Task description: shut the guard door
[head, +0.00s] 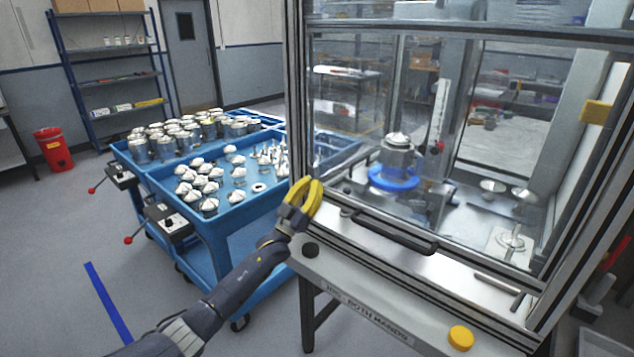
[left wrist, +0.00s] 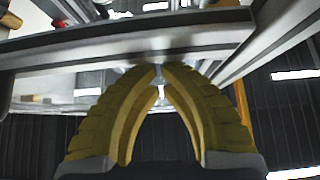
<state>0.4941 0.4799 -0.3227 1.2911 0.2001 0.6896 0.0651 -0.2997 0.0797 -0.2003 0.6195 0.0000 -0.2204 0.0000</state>
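The guard door is a clear panel in a metal frame on the machine's front. Its black handle (head: 392,231) sits low on the front, near the sill. The lower edge appears close to the sill, but I cannot tell whether it is fully seated. My left gripper (head: 312,184) has yellow fingers and is at the door's lower left corner, left of the handle. In the left wrist view the fingertips (left wrist: 160,67) come together, with nothing seen between them, below a metal rail (left wrist: 125,48). Contact with the frame is unclear. My right gripper is out of view.
Behind the panel are a metal part (head: 397,152) on a blue ring (head: 393,179) and small metal pieces. A yellow button (head: 461,337) and a black button (head: 310,250) are on the front ledge. Blue carts (head: 215,225) with metal parts stand left of the machine.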

